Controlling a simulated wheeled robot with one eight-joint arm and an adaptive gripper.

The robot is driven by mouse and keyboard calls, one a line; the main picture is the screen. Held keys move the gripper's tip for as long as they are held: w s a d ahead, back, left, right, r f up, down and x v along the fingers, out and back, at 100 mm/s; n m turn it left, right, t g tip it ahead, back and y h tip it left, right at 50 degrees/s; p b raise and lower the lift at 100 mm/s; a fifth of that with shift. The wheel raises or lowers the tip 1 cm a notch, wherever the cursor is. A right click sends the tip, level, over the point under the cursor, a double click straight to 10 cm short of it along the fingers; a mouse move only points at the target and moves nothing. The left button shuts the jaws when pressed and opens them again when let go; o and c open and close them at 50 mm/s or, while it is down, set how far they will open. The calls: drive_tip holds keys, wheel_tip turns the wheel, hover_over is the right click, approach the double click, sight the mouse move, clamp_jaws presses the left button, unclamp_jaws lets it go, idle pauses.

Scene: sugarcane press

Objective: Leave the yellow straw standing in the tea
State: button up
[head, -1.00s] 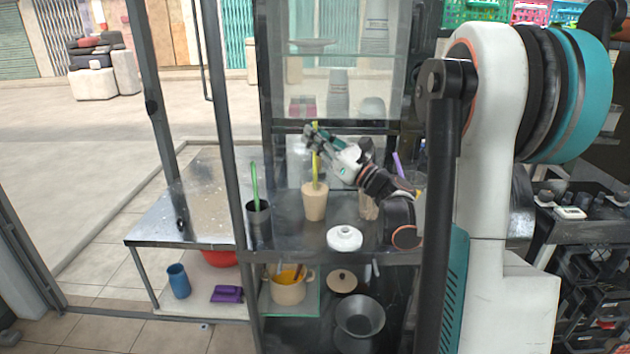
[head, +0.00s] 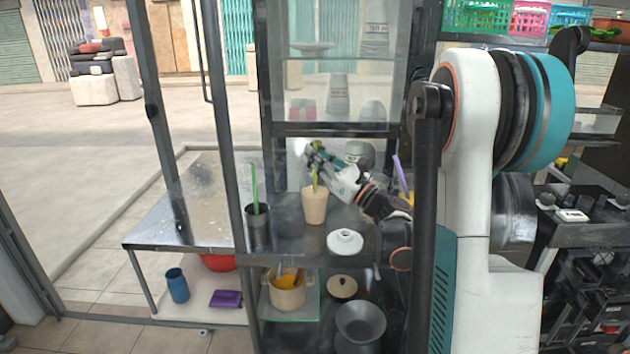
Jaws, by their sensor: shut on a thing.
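A yellow straw (head: 315,182) stands close to upright over a tan cup (head: 314,208) on the dark counter; its lower end is hidden inside the cup or behind its rim. My gripper (head: 314,161) is just above the cup, coming from the right, and is shut on the upper part of the straw. The straw's top is mostly hidden by the fingers. The tea is not clearly visible in the cup.
A dark cup with a green straw (head: 254,187) stands left of the tan cup. A white lid (head: 345,242) lies in front to the right. A purple straw (head: 400,170) stands farther right. A metal post (head: 228,150) is at the left.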

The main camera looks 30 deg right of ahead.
sight(315, 142)
drive_tip(key=shift+f, duration=0.65)
drive_tip(key=o, duration=0.7)
drive_tip(key=shift+r+p, duration=2.4)
drive_tip(key=shift+r, duration=1.15)
